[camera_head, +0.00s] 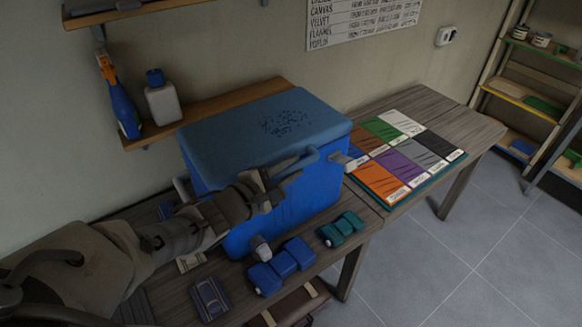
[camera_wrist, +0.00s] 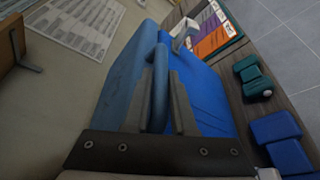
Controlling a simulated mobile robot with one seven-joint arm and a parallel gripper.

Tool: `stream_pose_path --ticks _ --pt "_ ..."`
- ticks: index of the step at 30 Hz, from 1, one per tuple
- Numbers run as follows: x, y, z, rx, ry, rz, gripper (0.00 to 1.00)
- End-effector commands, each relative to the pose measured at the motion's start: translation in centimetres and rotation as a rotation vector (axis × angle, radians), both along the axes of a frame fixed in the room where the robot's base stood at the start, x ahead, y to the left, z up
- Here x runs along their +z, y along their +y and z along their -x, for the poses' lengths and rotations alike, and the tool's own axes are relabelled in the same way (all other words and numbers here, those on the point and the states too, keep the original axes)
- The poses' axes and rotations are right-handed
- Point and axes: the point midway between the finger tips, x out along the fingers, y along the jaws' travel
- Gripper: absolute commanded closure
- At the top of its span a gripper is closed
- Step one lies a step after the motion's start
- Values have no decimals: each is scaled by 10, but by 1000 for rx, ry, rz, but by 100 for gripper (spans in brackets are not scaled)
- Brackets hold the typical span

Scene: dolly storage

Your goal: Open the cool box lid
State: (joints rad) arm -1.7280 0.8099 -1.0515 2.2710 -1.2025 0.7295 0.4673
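The cool box (camera_head: 285,205) is a blue box with a darker blue-grey lid (camera_head: 255,125), standing on the grey wooden table. The lid lies flat and shut on the body. A blue bar handle (camera_head: 310,157) sticks out along its front, and it shows upright in the wrist view (camera_wrist: 160,80). My gripper (camera_head: 277,181) is at the front of the box. In the wrist view its two fingers (camera_wrist: 160,105) stand close on either side of the handle and appear shut on it. The exact contact is hard to see.
Blue blocks (camera_head: 284,262), green items (camera_head: 341,229) and a dark blue item (camera_head: 210,298) lie in front of the box. Colour swatches (camera_head: 405,160) lie to its right. A wooden shelf (camera_head: 215,112) with bottles is behind it. The floor at right is clear.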

Motion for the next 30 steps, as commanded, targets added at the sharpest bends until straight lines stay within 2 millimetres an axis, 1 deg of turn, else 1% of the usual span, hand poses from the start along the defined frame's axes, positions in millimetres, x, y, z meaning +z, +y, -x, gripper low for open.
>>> stream_pose_path --ticks 1,3,30 --pt "0 0 0 0 0 0 87" --pt "0 0 0 0 0 0 100" --pt "0 0 0 0 0 0 100"
